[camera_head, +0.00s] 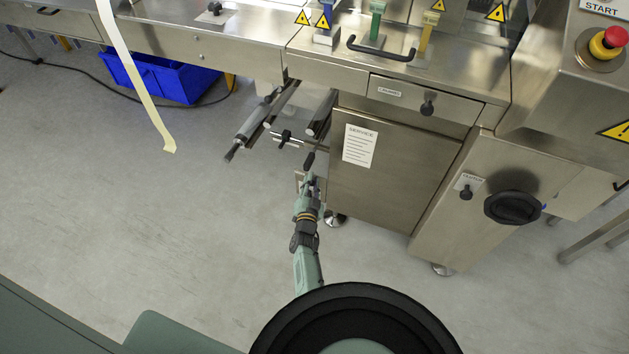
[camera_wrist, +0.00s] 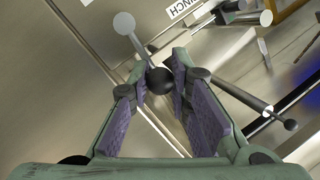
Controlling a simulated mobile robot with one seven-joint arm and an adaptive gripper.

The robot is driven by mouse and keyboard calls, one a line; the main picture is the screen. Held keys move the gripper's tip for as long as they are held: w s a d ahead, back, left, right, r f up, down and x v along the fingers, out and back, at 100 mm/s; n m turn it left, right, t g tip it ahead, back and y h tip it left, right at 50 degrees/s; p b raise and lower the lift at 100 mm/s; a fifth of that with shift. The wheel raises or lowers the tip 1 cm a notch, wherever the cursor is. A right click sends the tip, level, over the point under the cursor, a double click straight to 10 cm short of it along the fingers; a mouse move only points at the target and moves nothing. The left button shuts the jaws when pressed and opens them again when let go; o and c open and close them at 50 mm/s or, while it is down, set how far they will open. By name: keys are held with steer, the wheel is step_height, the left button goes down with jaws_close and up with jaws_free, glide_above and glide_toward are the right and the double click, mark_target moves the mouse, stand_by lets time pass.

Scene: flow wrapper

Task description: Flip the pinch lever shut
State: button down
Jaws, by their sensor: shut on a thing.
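The pinch lever (camera_wrist: 138,45) shows in the wrist view as a thin light rod running from a round grey pivot to a dark ball knob (camera_wrist: 160,80). The knob sits between the fingertips of my gripper (camera_wrist: 163,76), whose purple-padded fingers are closed on it. In the head view my gripper (camera_head: 310,178) is low beside the left side of the steel service cabinet, with a dark knob (camera_head: 309,160) at its tip. The fingers hide part of the knob.
Rollers (camera_head: 258,118) and a black cross handle (camera_head: 285,138) stick out close above my gripper. The service cabinet (camera_head: 390,185) stands to its right. A paper strip (camera_head: 143,80) hangs at left, with a blue crate (camera_head: 160,78) behind.

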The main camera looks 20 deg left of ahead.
steer(key=shift+w+a+f+n+g+h+p, duration=0.2)
steer(key=shift+a+n+h+p, duration=0.4)
steer(key=shift+n, duration=0.65)
steer(key=shift+s+a+f+n+g+h+p, duration=0.1)
steer(key=shift+a+n+g+h+p, duration=0.15)
steer(key=shift+a+n+p, duration=0.85)
steer(key=shift+w+a+f+n+g+h+p, duration=0.2)
steer(key=shift+a+n+h+p, duration=0.25)
steer(key=shift+n, duration=1)
steer(key=c, duration=1.5)
jaws_free()
steer(key=shift+o, duration=0.2)
steer(key=shift+s+f, duration=0.1)
steer(key=shift+s, duration=0.15)
